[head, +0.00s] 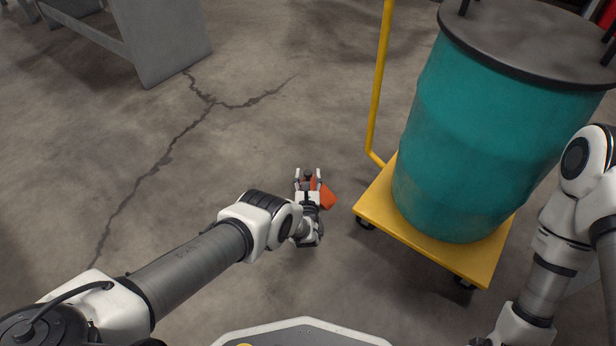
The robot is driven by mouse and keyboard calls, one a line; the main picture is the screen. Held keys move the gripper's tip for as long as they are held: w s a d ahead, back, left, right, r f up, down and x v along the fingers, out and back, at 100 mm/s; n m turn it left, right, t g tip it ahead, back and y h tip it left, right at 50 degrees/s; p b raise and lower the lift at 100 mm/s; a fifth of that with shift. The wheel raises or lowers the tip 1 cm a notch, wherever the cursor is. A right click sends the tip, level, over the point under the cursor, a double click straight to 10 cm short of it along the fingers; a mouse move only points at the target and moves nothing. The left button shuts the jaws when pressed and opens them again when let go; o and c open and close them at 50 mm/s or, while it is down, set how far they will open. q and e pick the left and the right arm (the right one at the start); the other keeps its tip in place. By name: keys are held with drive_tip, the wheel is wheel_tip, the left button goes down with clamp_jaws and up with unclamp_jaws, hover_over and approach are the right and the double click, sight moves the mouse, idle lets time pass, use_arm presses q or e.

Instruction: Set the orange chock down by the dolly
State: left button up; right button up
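The orange chock (328,196) is a small wedge near the floor, left of the dolly and apart from it. My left gripper (308,175) is right at the chock, its two fingertips on either side of a small dark piece that may be the chock's handle. Whether the fingers press on it is too small to tell. The gripper hides part of the chock, and I cannot tell if it touches the floor. The yellow dolly (374,206) carries a teal drum and has dark wheels. My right arm is at the right edge; its gripper is out of view.
The teal drum (475,140) with a dark lid stands on the dolly. The dolly's yellow upright handle (380,80) rises at its back left corner. A grey metal structure (160,40) stands at the top left. The cracked concrete floor between is clear.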

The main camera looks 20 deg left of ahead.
use_arm(q)
drive_tip(key=shift+r, duration=0.2)
drive_tip(key=p+v, duration=0.2)
drive_tip(key=v, duration=0.1)
drive_tip(key=p+v, duration=0.1)
drive_tip(key=p, duration=0.1)
drive_tip(key=shift+s+d+r, duration=0.1)
drive_tip(key=shift+s+r, duration=0.2)
drive_tip(key=shift+s, duration=0.05)
drive_tip(key=p+v, duration=0.3)
drive_tip(key=v, duration=0.3)
drive_tip(key=shift+s+f, duration=0.15)
drive_tip(key=shift+s, duration=0.25)
drive_tip(key=shift+s+d+f, duration=0.15)
drive_tip(key=shift+s, duration=0.1)
